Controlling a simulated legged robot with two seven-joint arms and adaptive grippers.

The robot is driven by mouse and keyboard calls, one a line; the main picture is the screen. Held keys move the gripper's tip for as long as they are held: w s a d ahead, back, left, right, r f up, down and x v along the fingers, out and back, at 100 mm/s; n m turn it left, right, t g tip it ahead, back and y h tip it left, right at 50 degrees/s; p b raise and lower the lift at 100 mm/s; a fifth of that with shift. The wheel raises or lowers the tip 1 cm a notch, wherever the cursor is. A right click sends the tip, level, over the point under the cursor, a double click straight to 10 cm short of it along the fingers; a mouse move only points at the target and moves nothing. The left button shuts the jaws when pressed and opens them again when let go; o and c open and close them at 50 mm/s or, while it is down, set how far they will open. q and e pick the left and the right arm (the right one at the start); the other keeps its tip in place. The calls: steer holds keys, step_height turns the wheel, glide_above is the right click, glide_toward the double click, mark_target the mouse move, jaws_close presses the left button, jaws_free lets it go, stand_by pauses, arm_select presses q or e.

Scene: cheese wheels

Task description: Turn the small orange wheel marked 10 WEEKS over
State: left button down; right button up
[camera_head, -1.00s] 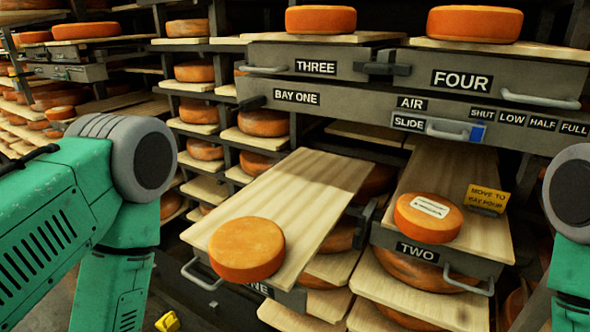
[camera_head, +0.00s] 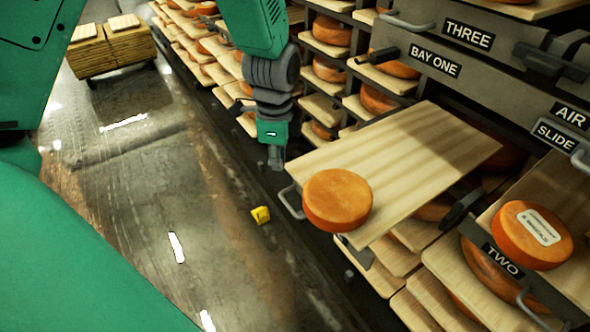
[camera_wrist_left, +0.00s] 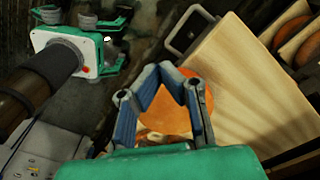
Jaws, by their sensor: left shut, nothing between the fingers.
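A plain orange wheel (camera_head: 337,200) lies flat at the near end of the pulled-out board (camera_head: 425,150), no mark showing on its top. A second orange wheel (camera_head: 532,234) with a white label lies on the board marked TWO; its print is too small to read. I cannot tell which is the 10 WEEKS wheel. My left gripper (camera_head: 276,163) hangs fingers down, shut and empty, left of the plain wheel and apart from it. In the left wrist view, an orange surface (camera_wrist_left: 172,110) shows behind the gripper's fingers (camera_wrist_left: 162,68).
The plain wheel's board has a metal handle (camera_head: 291,202) at its near end. Racks of wheels stand behind. A yellow object (camera_head: 260,215) lies on the open floor (camera_head: 190,190) at left. A stack of boards (camera_head: 112,48) stands farther back.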

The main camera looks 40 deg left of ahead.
arm_select(q)
steer(key=w+d+f+b, duration=0.1)
steer(key=d+f, duration=0.2)
steer(key=f, duration=0.6)
steer(key=shift+w+f, duration=0.3)
